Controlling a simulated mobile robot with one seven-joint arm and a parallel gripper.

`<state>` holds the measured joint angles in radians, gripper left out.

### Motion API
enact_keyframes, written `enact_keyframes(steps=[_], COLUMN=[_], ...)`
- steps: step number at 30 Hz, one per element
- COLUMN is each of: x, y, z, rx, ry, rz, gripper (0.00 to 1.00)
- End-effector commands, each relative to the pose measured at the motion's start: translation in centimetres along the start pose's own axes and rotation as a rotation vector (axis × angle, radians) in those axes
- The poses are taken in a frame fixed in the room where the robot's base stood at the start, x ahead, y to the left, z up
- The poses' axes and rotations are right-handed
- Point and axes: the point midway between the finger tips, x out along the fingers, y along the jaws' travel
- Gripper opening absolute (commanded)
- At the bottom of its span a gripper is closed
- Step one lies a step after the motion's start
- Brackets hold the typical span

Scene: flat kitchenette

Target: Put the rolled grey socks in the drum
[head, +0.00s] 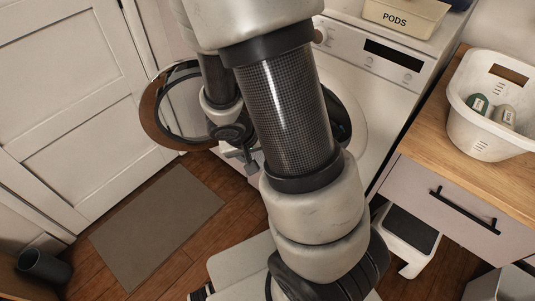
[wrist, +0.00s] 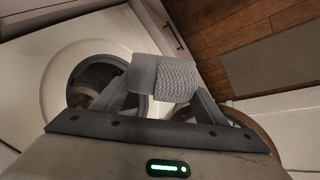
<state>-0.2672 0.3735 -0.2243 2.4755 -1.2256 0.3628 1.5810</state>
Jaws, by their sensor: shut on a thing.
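The rolled grey socks (wrist: 165,78), a ribbed grey knit bundle, sit between the fingertips of my gripper (wrist: 160,84) in the wrist view. The gripper is shut on them. The drum (wrist: 92,82) shows as a round, dark opening in the white washing machine, left of and partly behind the socks. In the head view my gripper (head: 243,158) is in front of the machine (head: 378,100), beside the open door. My arm hides most of the drum opening, and the socks cannot be made out there.
The round machine door (head: 150,112) stands open at the left. A white basket (head: 465,128) with a green and a pale item stands on the wooden counter (head: 425,140). A PODS box (head: 398,14) is on the machine. A mat (head: 155,225) and a step stool (head: 408,240) are on the floor.

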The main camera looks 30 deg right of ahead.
Motion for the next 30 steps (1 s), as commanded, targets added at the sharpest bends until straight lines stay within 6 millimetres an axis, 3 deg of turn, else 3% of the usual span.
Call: enact_keyframes(steps=[5, 8, 12, 21, 30], x=[5.9, 8.8, 11.8, 13.3, 14.4], y=[1.7, 2.5, 1.9, -1.1, 0.8], z=[0.9, -0.2, -2.8, -6.2, -8.0], rx=[0.117, 0.174, 0.154, 0.039, 0.036], ry=[0.105, 0.197, 0.352, 0.579, 0.586], rz=[0.226, 0.398, 0.571, 0.639, 0.642], gripper=[0.44, 0.44, 0.44, 0.44, 0.44])
